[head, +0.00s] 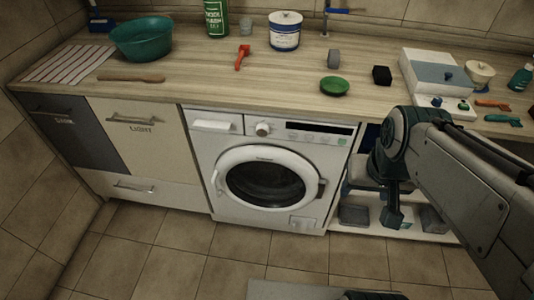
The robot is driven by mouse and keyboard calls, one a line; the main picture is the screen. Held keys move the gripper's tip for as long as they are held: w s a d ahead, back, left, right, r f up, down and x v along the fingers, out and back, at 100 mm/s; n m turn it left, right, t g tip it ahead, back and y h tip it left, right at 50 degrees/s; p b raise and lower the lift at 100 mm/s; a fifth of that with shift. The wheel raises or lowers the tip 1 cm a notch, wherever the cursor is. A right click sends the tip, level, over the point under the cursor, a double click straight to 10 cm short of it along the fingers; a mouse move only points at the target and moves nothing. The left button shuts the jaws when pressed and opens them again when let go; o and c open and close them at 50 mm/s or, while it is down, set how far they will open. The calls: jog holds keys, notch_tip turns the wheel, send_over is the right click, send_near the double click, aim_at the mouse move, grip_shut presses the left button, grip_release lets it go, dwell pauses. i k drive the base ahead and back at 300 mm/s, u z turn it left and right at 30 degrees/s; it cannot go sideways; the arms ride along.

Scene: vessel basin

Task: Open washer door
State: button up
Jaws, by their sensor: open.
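The white washer (203,155) stands under the wooden counter in the middle of the head view. Its round door (231,160) has a white ring and dark glass, and looks closed. A dark handle (321,188) sits at the ring's right edge. My gripper (393,220) hangs to the right of the washer, apart from the handle, in front of a low shelf. It is open, and nothing shows between its fingers; they are small and dark here.
Light and dark cabinets (133,150) stand left of the washer. The counter (200,85) holds a teal basin (142,40), a white tub (285,32) and several small items. A low shelf (345,231) with grey boxes lies at right.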

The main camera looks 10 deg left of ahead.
aim_at(313, 188)
jog(key=k, duration=0.65)
jog(key=u, duration=0.75)
jog(key=i, duration=1.1)
jog(key=u, duration=0.35)
